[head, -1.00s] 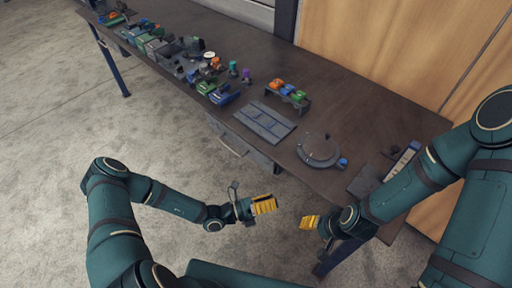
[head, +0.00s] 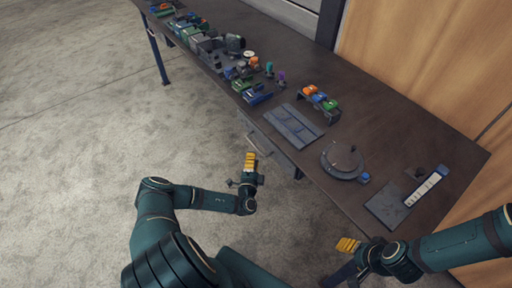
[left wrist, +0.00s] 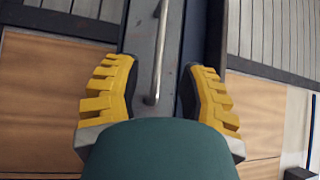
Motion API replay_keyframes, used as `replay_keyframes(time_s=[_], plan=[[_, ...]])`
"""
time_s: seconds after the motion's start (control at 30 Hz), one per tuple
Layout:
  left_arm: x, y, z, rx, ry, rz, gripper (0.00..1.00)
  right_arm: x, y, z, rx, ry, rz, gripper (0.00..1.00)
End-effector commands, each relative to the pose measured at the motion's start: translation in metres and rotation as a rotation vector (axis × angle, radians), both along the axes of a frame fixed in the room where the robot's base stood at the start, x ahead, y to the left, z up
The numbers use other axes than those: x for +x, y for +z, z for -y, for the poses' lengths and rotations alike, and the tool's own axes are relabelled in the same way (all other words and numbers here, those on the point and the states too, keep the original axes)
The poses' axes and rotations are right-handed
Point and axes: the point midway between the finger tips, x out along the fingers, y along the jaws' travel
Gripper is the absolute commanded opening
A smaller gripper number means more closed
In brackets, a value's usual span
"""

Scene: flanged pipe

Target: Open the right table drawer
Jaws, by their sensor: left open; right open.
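The table drawer (head: 278,155) is a dark grey box under the table's near edge. It appears closed. Its thin metal handle (head: 256,144) faces the floor side. My left gripper (head: 250,160) is open and empty, its yellow fingers pointing toward the handle. In the left wrist view, the handle (left wrist: 158,55) is a pale bar running between my two spread yellow fingers (left wrist: 158,95), with a gap on each side. I cannot tell the remaining distance to it. My right gripper (head: 348,244) is open and empty near the table's front right corner.
The dark table (head: 400,135) carries a grey tray (head: 293,127), a round grey fixture (head: 342,161), a rack of coloured parts (head: 318,99) and several small parts farther left. A flat plate (head: 388,205) lies near the right edge. The floor left of the drawer is clear.

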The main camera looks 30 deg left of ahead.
Motion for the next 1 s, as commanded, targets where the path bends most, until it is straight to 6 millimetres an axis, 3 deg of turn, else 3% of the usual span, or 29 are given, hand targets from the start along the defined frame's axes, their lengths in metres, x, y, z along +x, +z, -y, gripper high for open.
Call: replay_keyframes(time_s=[0.1, 0.33, 0.8, 0.9, 0.93, 1.0], plan=[[0.022, 0.003, -0.009, 0.003, -0.001, 0.001, 0.41, -0.001, -0.003, 0.0, 0.0, 0.002, -0.002, 0.54], [0.05, 0.007, -0.021, 0.003, -0.003, 0.0, 0.41, -0.002, -0.006, 0.0, 0.001, 0.003, -0.005, 0.54], [0.059, 0.009, -0.025, 0.0, -0.002, -0.001, 0.41, -0.003, -0.007, 0.0, 0.001, 0.004, -0.006, 0.54], [0.059, 0.009, -0.024, 0.0, -0.002, -0.001, 0.05, -0.002, -0.007, 0.0, 0.001, 0.004, -0.006, 0.54], [0.059, 0.009, -0.024, 0.0, -0.002, -0.001, 0.0, -0.002, -0.007, 0.0, 0.001, 0.004, -0.006, 0.54], [0.059, 0.009, -0.024, 0.0, -0.002, -0.001, 0.0, -0.002, -0.007, 0.0, 0.0, 0.004, -0.005, 0.54]])
